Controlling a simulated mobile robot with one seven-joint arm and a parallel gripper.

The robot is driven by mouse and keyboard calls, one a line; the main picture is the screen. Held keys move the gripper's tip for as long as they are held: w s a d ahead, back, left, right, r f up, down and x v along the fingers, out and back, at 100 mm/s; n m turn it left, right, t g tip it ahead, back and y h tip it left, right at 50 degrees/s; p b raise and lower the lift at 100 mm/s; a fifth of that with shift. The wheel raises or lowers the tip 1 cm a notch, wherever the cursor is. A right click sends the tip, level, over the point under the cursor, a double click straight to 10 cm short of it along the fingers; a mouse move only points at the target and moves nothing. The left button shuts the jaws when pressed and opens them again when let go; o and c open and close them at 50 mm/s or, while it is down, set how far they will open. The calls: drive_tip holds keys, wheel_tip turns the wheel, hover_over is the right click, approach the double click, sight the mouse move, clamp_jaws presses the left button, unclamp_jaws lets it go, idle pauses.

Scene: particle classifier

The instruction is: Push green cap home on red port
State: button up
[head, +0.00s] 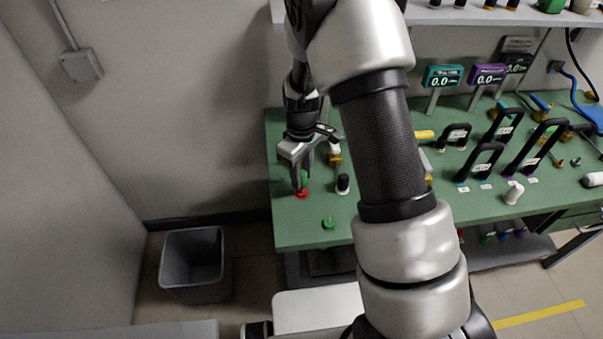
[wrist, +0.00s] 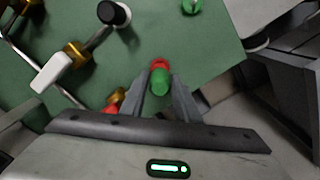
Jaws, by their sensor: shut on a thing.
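The green cap (wrist: 160,83) is between the fingertips of my gripper (wrist: 160,95), which is shut on it. In the head view the green cap (head: 304,177) shows just above the red port (head: 301,193), near the left edge of the green bench. The red port (wrist: 159,63) also shows just beyond the cap in the wrist view. Cap and port look in line and close together. I cannot tell whether they touch or how far the cap is seated. My gripper (head: 301,182) points down over the port in the head view.
A second green piece (head: 329,223) sits near the bench's front edge. A black-topped white piece (head: 343,184) stands right of the port. A brass valve with a white handle (wrist: 52,73) is also near. Handled tools (head: 481,160) stand farther right. A grey bin (head: 194,264) is on the floor.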

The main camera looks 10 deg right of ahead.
drive_tip(key=shift+f+b, duration=1.35)
drive_tip(key=shift+f, duration=0.4)
drive_tip(key=o, duration=1.1)
drive_tip(key=shift+r, duration=0.1)
wheel_tip(320, 180, up, 17)
drive_tip(key=p, duration=0.1)
drive_tip(key=shift+r, duration=0.2)
wheel_tip(320, 180, up, 16)
drive_tip(key=m+t+p, duration=0.3)
drive_tip(key=m+p, duration=0.1)
drive_tip(key=p, duration=0.1)
hover_over(302, 182)
drive_tip(key=s+d, duration=0.4)
drive_tip(key=s, duration=0.4)
drive_tip(key=s+d+r+m+t+p, duration=0.1)
drive_tip(key=s+r+m, duration=0.1)
drive_tip(key=s, duration=0.4)
drive_tip(key=s+d+r+m+t+p, duration=0.1)
drive_tip(key=s+r+m, duration=0.2)
drive_tip(key=s, duration=0.4)
drive_tip(key=shift+r+t+p, duration=0.3)
drive_tip(key=shift+r+p, duration=0.05)
drive_tip(key=shift+r, duration=0.4)
